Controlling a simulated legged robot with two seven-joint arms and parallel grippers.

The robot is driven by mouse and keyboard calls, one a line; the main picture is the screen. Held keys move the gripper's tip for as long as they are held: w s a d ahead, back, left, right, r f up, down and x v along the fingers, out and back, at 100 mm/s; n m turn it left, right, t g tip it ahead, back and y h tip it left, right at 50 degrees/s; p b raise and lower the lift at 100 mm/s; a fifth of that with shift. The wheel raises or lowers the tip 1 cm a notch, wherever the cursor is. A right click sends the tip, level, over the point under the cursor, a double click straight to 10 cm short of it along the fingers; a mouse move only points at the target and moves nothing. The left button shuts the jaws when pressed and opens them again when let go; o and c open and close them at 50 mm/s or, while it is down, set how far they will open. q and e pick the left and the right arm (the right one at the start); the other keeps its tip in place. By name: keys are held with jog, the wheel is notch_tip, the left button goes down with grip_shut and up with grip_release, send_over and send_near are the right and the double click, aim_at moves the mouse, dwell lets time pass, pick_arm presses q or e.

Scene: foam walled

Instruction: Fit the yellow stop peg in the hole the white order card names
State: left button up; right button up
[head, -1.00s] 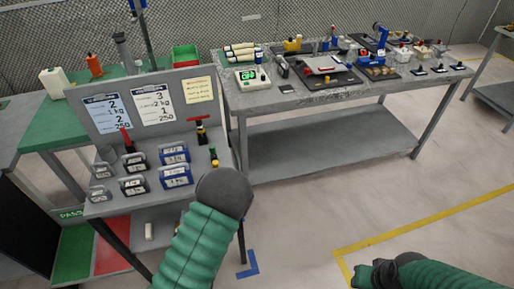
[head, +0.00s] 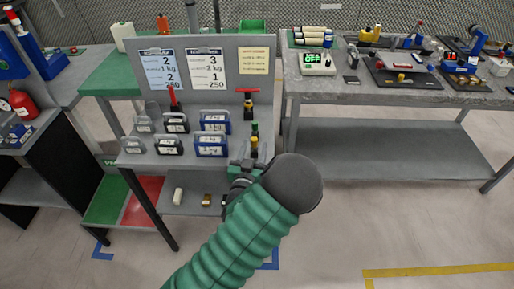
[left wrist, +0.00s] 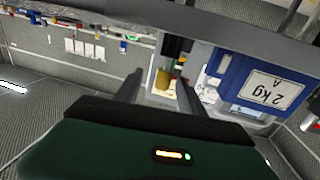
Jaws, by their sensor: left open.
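The white order card (head: 207,69) stands on the grey back board, reading "3", "2 kg", "1" and "250". A small yellow piece (head: 254,143), which looks like the yellow stop peg, stands at the right end of the weight stand, with a green piece (head: 255,129) behind it. My left gripper (head: 241,166) is just below and in front of it, partly hidden by my forearm. In the left wrist view, upside down, the open fingers (left wrist: 160,88) have the yellow piece (left wrist: 162,82) between or beyond their tips; contact is unclear. I cannot make out the hole.
Blue weights (head: 211,145) and grey weights (head: 141,146) crowd the stand left of the gripper. A red T-handle (head: 247,91) rises behind the yellow piece. A blue card and a yellow note flank the white card. A cluttered bench (head: 345,90) stands to the right.

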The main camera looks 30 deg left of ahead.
pick_arm(q)
jog(key=x, duration=0.3)
jog(key=a+x, duration=0.1)
jog(key=x, duration=0.2)
jog(key=shift+s+f, duration=0.2)
jog(key=shift+f, duration=0.05)
jog(key=shift+s+d+r, duration=0.1)
jog(key=shift+d+r, duration=0.05)
jog(key=shift+d, duration=0.1)
jog(key=shift+c, duration=0.4)
jog(key=shift+d, duration=0.15)
jog(key=shift+c, duration=1.1)
jog(key=c, duration=0.5)
grip_shut()
